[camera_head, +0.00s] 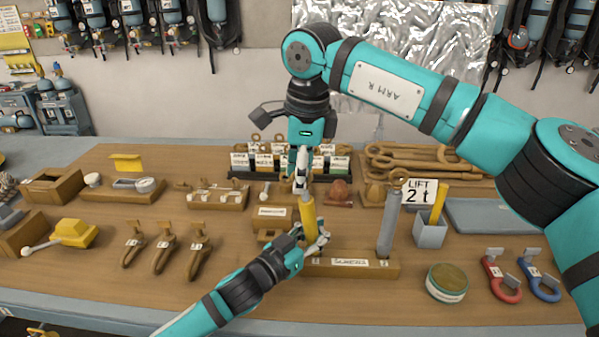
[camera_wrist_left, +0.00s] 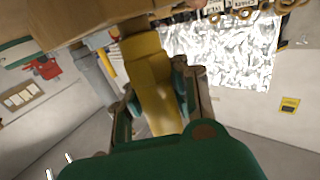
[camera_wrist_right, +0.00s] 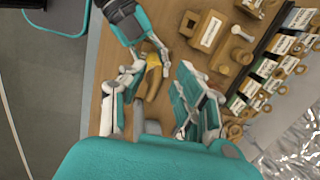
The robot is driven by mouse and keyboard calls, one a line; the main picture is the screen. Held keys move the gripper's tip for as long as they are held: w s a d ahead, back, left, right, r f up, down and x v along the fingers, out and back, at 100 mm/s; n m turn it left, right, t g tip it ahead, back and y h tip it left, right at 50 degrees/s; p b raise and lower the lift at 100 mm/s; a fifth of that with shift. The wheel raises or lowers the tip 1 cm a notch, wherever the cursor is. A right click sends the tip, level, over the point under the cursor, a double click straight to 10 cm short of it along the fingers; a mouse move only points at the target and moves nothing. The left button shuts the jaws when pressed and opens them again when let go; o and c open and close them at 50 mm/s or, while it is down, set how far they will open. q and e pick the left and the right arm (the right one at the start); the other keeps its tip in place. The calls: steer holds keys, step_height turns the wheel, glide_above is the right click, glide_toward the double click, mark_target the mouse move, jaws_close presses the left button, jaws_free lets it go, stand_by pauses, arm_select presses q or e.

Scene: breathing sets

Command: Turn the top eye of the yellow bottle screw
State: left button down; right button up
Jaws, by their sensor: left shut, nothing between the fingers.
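The yellow bottle screw (camera_head: 308,212) stands upright in the wooden "SCREWS" block (camera_head: 345,267). Its yellow body also shows in the left wrist view (camera_wrist_left: 149,75) and in the right wrist view (camera_wrist_right: 153,77). My left gripper (camera_head: 318,238) is at the lower part of the yellow body, with fingers beside it; it is shut without holding anything. My right gripper (camera_head: 302,184) points down right above the screw's top. Its fingers are spread apart in the right wrist view (camera_wrist_right: 160,75), on either side of the screw. The top eye is hidden by the right fingers in the head view.
A grey bottle screw (camera_head: 389,225) stands at the right of the block. A grey holder (camera_head: 430,230) with a yellow stick, a round tin (camera_head: 447,282) and red (camera_head: 502,278) and blue (camera_head: 540,276) shackles are farther right. Brown shackles (camera_head: 164,250) lie left.

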arm_select(q)
steer(key=shift+s+d+f, duration=0.15)
steer(key=shift+s+f, duration=0.05)
steer(key=shift+f, duration=0.05)
arm_select(e)
steer(key=shift+s+r, duration=0.1)
step_height(320, 180, up, 12)
steer(key=s+d, duration=0.1)
steer(key=shift+f, duration=0.25)
arm_select(q)
steer(key=c, duration=2)
jaws_free()
steer(key=shift+c, duration=0.2)
arm_select(e)
steer(key=shift+s, duration=0.1)
arm_select(q)
steer(key=o, duration=0.8)
steer(key=shift+s+r, duration=0.15)
steer(key=shift+r, duration=0.15)
arm_select(e)
steer(key=shift+s+r, duration=0.1)
steer(key=shift+s, duration=0.1)
